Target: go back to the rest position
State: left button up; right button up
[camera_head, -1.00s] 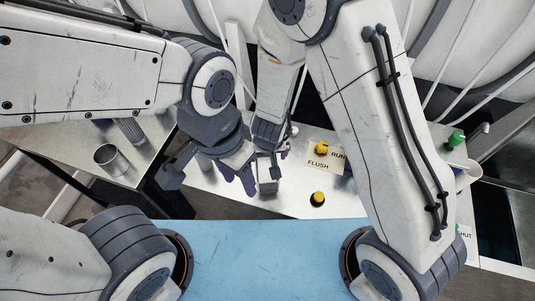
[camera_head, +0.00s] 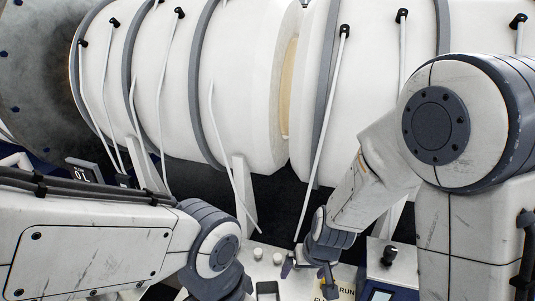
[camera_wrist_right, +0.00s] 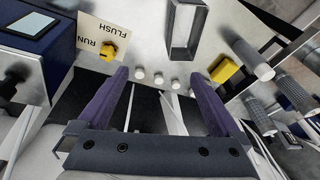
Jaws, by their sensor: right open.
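My right gripper (camera_head: 308,273) is low in the head view, right of centre, beside the white panel with the FLUSH/RUN label. The right wrist view shows this gripper (camera_wrist_right: 158,75) with its two purple fingers wide apart and nothing held between them. Beyond the fingertips are a rectangular metal frame (camera_wrist_right: 186,28), several white knobs (camera_wrist_right: 157,79) and the yellow knob (camera_wrist_right: 109,49) by the label. My left arm comes in from the left in the head view; its wrist shows at the bottom edge, but the left gripper's fingers are out of the frame.
A large white banded cylinder (camera_head: 240,90) with thin rods fills the back. A blue box with a screen (camera_head: 381,295) stands right of the label. In the right wrist view, a yellow block (camera_wrist_right: 224,70) and ribbed metal cylinders (camera_wrist_right: 260,115) lie to the right.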

jog(key=s+d+r+h, duration=0.1)
jog(key=s+d+r, duration=0.35)
jog(key=d, duration=0.55)
jog(key=s+a+f+n+g+b, duration=0.2)
jog(key=s+a+n+b, duration=0.4)
jog(key=s+a, duration=0.7)
jog(key=shift+s+a+n+g+y+b, duration=0.3)
jog(key=shift+a+n+g+b, duration=0.15)
jog(key=shift+b, duration=0.8)
